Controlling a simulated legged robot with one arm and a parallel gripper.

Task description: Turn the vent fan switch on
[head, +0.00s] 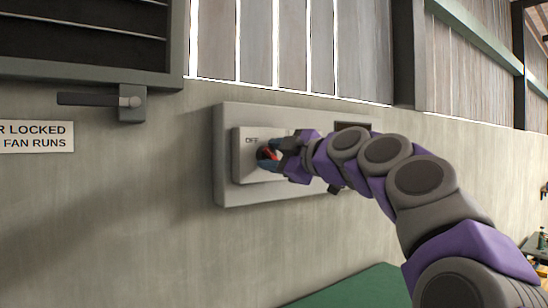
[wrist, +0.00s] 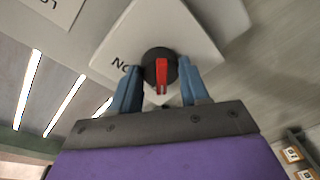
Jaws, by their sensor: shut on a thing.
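The vent fan switch is a round black knob with a red bar (wrist: 161,72) on a pale switch plate (head: 245,165), fixed to a larger grey panel (head: 228,188) on the wall. "OFF" is printed at the plate's upper left in the head view. The wrist view shows an "ON" label (wrist: 122,65) beside the knob, seen turned over. My gripper (head: 268,154) is at the knob, its blue fingers on either side of it and shut on it. In the head view the fingers hide much of the knob, so I cannot tell which label the bar points to.
A dark louvred vent (head: 85,35) with a lever handle (head: 100,99) is at the upper left. A sign (head: 35,137) reading "LOCKED" and "FAN RUNS" is below it. A green surface (head: 350,289) lies below the panel.

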